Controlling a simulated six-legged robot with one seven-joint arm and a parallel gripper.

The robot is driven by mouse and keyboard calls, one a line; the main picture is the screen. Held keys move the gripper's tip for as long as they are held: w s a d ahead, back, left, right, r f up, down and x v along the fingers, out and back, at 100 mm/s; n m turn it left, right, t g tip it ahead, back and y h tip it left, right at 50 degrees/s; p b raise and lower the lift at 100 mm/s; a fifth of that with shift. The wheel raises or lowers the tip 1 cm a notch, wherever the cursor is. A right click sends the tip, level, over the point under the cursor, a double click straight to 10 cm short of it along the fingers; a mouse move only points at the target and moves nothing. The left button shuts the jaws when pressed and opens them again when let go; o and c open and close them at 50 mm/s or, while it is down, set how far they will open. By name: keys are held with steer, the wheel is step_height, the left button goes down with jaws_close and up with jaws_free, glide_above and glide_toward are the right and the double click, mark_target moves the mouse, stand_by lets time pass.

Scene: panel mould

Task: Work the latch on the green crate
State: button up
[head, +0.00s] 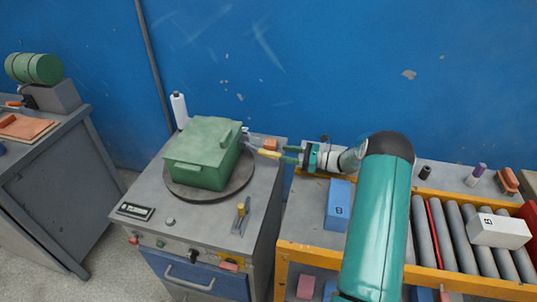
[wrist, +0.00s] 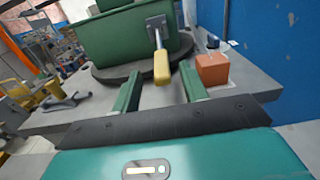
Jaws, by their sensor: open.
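The green crate (head: 203,150) sits on a dark round turntable (head: 237,187) on the grey cabinet top. Its latch, a metal lever with a yellow grip (head: 268,153), sticks out from the crate's right side towards my gripper. In the wrist view the crate (wrist: 115,35) is at the top, and the latch's yellow grip (wrist: 161,68) hangs from a grey mount. My gripper (head: 284,153) is open just right of the lever. In the wrist view its two green fingers (wrist: 160,88) stand on either side of the yellow grip's end, with gaps showing. I cannot tell how deep the grip lies between them.
An orange block (wrist: 212,69) lies close to the right finger. A white bottle (head: 179,110) stands behind the crate. A small yellow-knobbed lever (head: 240,212) is on the cabinet top in front. A roller conveyor (head: 450,235) and a blue box (head: 338,205) are to the right.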

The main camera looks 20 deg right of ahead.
mark_target(268, 152)
steer(key=x, duration=0.3)
steer(key=f+x, duration=0.1)
steer(key=x, duration=0.3)
steer(key=shift+w+a+f, duration=0.15)
steer(key=shift+a+f, duration=0.05)
steer(key=shift+a, duration=0.05)
jaws_close()
